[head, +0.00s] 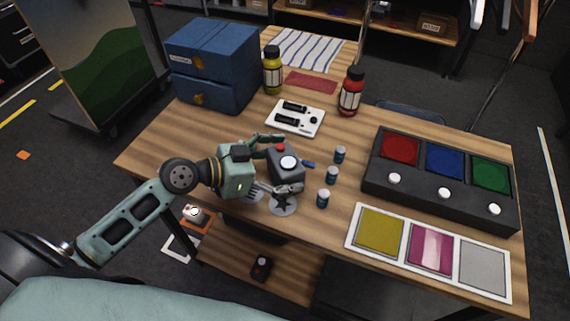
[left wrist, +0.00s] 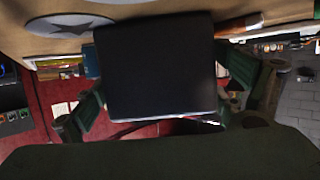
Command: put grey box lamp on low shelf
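The grey box lamp (head: 287,177), a dark grey box with a round white disc and a red spot on top, is between the fingers of my left gripper (head: 273,166) at the table's near edge. In the left wrist view its dark face (left wrist: 155,68) fills the middle, with a green finger on each side. The gripper looks shut on it. The low shelf (head: 225,258) is the wooden board under the table. A small dark box with a red mark (head: 261,267) sits on it. My right gripper is not in view.
A grey round pad (head: 283,207) lies just below the held box. Small dark bottles (head: 332,175) stand close to its right. A black three-colour button panel (head: 440,178) and a swatch card (head: 430,250) lie further right. A blue drawer box (head: 215,65) stands at the back left.

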